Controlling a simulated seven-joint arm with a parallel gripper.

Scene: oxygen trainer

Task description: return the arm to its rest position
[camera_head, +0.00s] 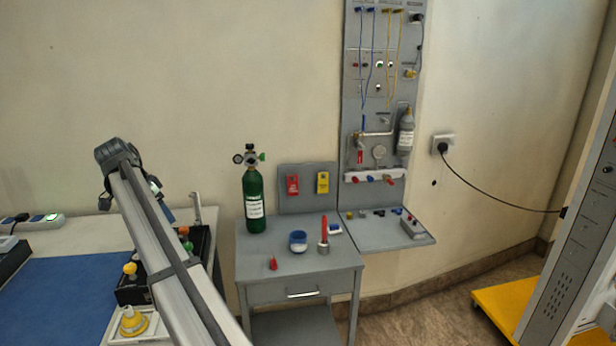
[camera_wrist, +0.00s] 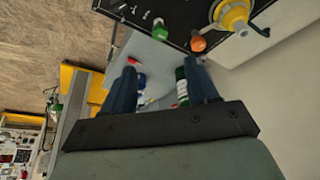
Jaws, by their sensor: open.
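My arm (camera_head: 165,240) rises from the bottom of the head view and leans up to the left, its upper joint above the bench. My gripper (camera_wrist: 161,66) is open in the wrist view, with its two dark blue fingers apart and nothing held between them. In the head view the gripper is mostly hidden behind the arm. The green oxygen cylinder (camera_head: 254,200) stands upright on the grey cabinet (camera_head: 250,262), apart from the arm. In the wrist view part of a green cylinder (camera_wrist: 182,88) shows beyond the right finger.
A bench with a blue mat (camera_head: 60,300) and a black tray holding coloured knobs (camera_head: 130,268) lies under and beside the arm. The cabinet also bears a blue-and-white cup (camera_head: 298,242) and a red item (camera_head: 273,264). A grey wall panel (camera_head: 352,90) stands behind.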

